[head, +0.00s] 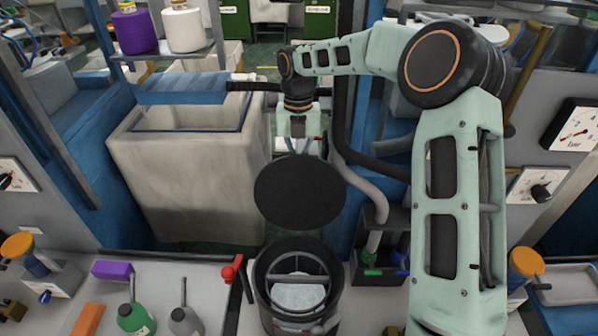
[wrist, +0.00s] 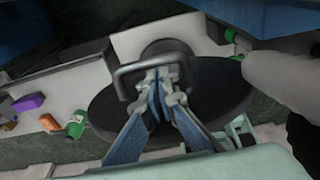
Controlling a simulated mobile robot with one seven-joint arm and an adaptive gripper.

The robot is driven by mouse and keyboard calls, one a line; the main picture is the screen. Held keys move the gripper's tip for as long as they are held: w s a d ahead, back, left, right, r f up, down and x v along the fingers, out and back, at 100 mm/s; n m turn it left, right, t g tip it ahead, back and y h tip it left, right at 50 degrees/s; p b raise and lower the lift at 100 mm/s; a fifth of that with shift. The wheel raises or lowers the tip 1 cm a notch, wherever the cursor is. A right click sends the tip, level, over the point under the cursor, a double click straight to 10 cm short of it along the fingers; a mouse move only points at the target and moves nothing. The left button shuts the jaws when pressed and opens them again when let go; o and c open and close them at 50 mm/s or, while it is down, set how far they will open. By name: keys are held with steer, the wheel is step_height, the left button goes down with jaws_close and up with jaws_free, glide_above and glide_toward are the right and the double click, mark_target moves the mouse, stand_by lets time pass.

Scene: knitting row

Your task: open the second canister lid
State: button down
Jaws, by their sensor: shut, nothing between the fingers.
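A dark round canister (head: 262,285) stands at the front middle in the head view, its mouth uncovered and something pale inside. Its black disc lid (head: 300,192) stands raised behind the mouth, flat face toward the head camera. In the wrist view the lid (wrist: 225,92) fills the middle, with a grey bar handle (wrist: 122,82) on this side. My gripper (wrist: 160,92) is shut and empty, its fingertips close by the handle; I cannot tell if they touch it. In the head view the gripper (head: 300,148) is behind the lid's top edge, its tips partly hidden.
A large pale bin (head: 185,175) stands behind on the left. A grey hose (head: 362,183) runs close to the right of the lid. A red-knobbed lever (head: 228,273) stands left of the canister.

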step_height(320, 180, up, 12)
steer(key=w, duration=0.1)
steer(key=shift+f, duration=0.1)
